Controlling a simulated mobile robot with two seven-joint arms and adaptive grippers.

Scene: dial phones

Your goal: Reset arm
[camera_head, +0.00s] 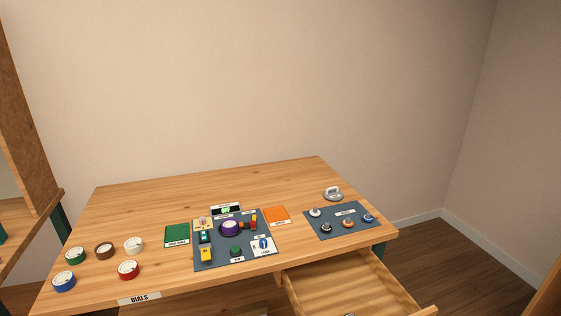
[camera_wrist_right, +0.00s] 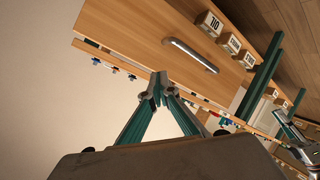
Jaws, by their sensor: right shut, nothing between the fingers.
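My right gripper (camera_wrist_right: 155,88) shows in the right wrist view, with its teal fingers meeting at the tips. It is shut and empty, and touches nothing that I can make out. A grey and teal part at the right edge of that view looks like my left gripper (camera_wrist_right: 306,148); its jaw state is unclear. Neither gripper shows in the head view. The wooden table (camera_head: 160,205) stands against the wall, and its open drawer (camera_head: 350,288) shows at the front right.
A dark board with a purple dial (camera_head: 229,228) lies mid-table. A smaller board (camera_head: 337,232) with several knobs lies right. The drawer front has a metal handle (camera_wrist_right: 190,55). The table's back is clear.

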